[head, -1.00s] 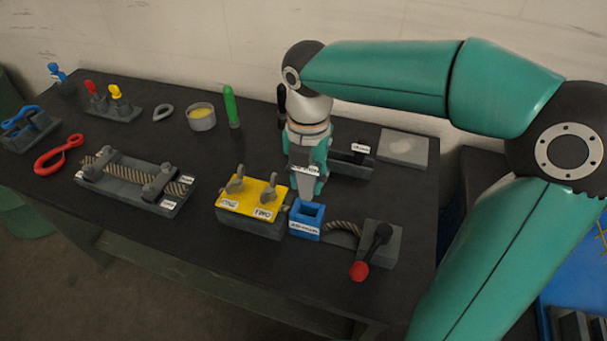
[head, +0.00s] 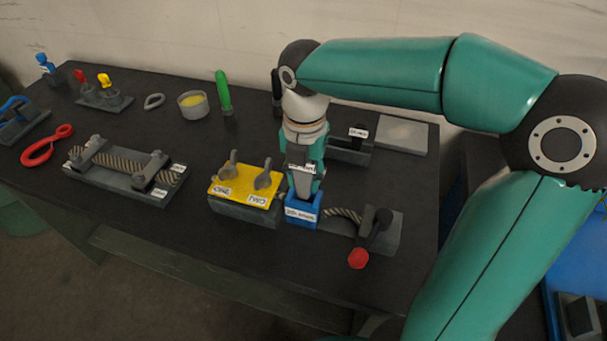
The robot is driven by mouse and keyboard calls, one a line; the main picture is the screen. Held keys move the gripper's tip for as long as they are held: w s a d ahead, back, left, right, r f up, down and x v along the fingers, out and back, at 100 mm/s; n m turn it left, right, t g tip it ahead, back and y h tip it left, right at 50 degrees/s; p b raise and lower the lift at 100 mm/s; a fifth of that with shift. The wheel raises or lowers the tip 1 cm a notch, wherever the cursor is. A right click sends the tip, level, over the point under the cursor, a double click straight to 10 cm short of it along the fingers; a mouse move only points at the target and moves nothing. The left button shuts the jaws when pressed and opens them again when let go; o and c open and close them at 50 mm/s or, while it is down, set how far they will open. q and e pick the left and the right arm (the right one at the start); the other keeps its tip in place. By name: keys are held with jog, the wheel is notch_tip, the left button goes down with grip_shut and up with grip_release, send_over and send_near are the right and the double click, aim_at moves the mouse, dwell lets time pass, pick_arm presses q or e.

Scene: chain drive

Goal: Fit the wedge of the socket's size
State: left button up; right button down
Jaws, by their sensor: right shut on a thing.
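The blue socket (head: 301,211) stands at the front of the bench with a small white label on its front face. A short rope runs from its right side to a grey block with a lever. My right gripper (head: 303,188) points down at the socket's open top, its fingertips at or just inside the mouth. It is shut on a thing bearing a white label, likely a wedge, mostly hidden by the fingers. How deep it sits in the socket I cannot tell. My left gripper is out of view.
A yellow-topped block (head: 243,187) with two grey wedge-like pieces stands just left of the socket. The red-knobbed lever (head: 358,258) is at right.

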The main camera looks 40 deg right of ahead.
aim_at(304, 187)
jog(key=shift+f+b, duration=1.25)
jog(key=shift+f, duration=0.4)
jog(key=c, duration=0.6)
grip_release()
jog(key=shift+c, duration=0.2)
jog(key=shift+r, duration=0.1)
